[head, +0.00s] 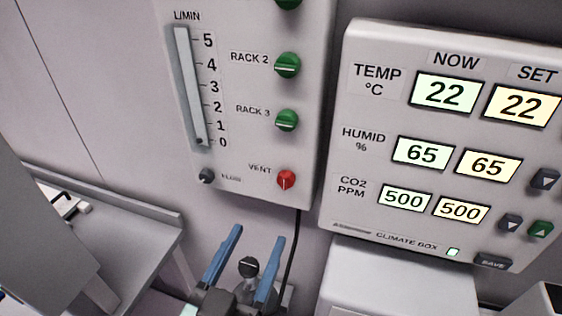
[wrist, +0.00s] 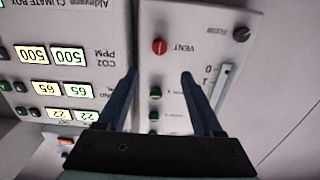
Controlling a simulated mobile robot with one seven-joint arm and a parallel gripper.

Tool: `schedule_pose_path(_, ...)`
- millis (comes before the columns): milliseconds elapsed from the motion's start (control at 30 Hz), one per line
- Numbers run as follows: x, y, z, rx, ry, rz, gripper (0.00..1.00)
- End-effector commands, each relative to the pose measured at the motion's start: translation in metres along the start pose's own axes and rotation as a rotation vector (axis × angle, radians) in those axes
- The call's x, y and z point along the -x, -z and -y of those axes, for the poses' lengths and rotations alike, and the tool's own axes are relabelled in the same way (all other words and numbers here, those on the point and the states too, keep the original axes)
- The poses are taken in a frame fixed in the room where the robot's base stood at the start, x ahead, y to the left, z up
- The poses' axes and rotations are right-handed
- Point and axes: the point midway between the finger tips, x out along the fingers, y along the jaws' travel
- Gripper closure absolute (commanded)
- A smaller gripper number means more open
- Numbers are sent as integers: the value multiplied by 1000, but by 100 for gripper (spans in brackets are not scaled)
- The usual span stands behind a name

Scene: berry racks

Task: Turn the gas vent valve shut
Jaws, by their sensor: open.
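The red vent valve knob (head: 286,180) is at the lower right of the grey gas panel (head: 226,178), beside the label VENT. Its light pointer mark looks upright, along the panel's height. In the wrist view the red knob (wrist: 159,46) shows upside down, beyond and between my fingertips. My gripper (head: 260,234) is open and empty, with two blue fingers pointing up toward the panel. In the head view it is below the red knob and slightly left. It is apart from the knob in the wrist view too (wrist: 160,73).
Green knobs for RACK 2 (head: 287,65) and RACK 3 (head: 286,120) sit above the vent knob. A dark FLOW knob (head: 206,176) is to its left. The climate box (head: 375,215) is close on the right. A black cable (head: 291,250) hangs below the panel.

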Motion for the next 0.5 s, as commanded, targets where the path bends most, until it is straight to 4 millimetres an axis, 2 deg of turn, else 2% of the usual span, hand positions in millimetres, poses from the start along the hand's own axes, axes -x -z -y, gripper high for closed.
schedule_pose_path(133, 2, 2, 0, 9, -5, 6, 32)
schedule_pose_path(233, -8, 2, -1, 10, -7, 5, 32)
schedule_pose_path(500, -60, 5, -1, 10, -8, 5, 32)
